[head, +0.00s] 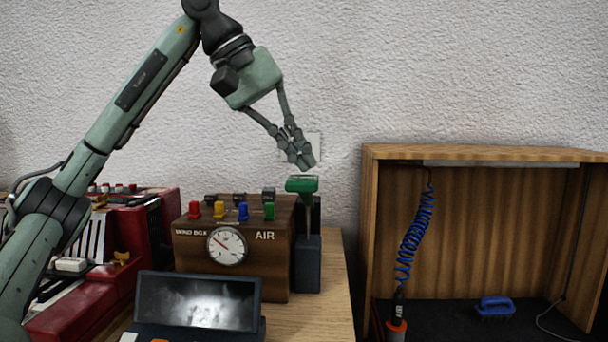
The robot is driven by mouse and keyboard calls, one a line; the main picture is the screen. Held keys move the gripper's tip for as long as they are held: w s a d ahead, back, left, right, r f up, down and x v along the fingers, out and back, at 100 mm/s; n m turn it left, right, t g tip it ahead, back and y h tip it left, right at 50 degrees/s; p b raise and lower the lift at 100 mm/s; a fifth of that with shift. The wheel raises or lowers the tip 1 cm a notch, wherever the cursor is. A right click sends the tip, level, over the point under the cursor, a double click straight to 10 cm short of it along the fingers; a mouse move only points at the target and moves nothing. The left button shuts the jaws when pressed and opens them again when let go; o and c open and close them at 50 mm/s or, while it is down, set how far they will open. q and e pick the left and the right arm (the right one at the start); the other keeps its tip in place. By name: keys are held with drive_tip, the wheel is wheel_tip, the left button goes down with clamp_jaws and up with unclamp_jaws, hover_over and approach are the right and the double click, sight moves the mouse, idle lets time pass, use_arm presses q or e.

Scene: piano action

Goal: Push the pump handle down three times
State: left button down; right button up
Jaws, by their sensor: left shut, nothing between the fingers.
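The pump stands at the right side of the wooden wind box (235,245). Its green handle (301,184) sits on top of a dark upright body (307,262). My left gripper (305,163) is shut and empty. Its fingertips point down and to the right, just above the green handle, with what looks like a small gap between them. My right gripper is not in view.
A red accordion-like instrument (155,225) lies left of the wind box. A dark screen device (197,303) stands in front. At right is an open wooden cabinet (480,153) with a blue coiled hose (416,232) and a blue-handled brush (495,306).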

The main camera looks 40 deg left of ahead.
sight(289, 176)
use_arm(q)
drive_tip(key=shift+s+d+f+b, duration=0.2)
drive_tip(key=shift+s+f+b, duration=0.15)
drive_tip(key=shift+f+b, duration=0.5)
drive_tip(key=shift+s+d+f+b, duration=0.3)
drive_tip(key=shift+f+b, duration=0.3)
drive_tip(key=shift+f, duration=0.35)
drive_tip(key=shift+s+d+f+b, duration=0.15)
drive_tip(key=shift+s+f+b, duration=0.2)
drive_tip(key=shift+f+b, duration=0.5)
idle(2.2)
drive_tip(key=shift+r, duration=0.1)
idle(0.5)
drive_tip(key=shift+w+a+r+p, duration=0.25)
drive_tip(key=shift+w+r+p, duration=0.15)
drive_tip(key=shift+r+p, duration=0.75)
drive_tip(key=shift+w+a+r+p, duration=0.25)
drive_tip(key=shift+w+r+p, duration=0.15)
drive_tip(key=shift+r+p, duration=0.7)
drive_tip(key=shift+w+a+r+p, duration=0.35)
drive_tip(key=shift+r+p, duration=0.4)
drive_tip(key=shift+p, duration=0.7)
drive_tip(key=shift+w+d+r, duration=0.1)
drive_tip(key=r+p, duration=0.1)
drive_tip(key=w+r+p, duration=0.1)
drive_tip(key=r+p, duration=0.1)
drive_tip(key=a+r+p, duration=0.1)
drive_tip(key=p, duration=0.1)
drive_tip(key=shift+w+r, duration=0.2)
drive_tip(key=shift+w, duration=0.15)
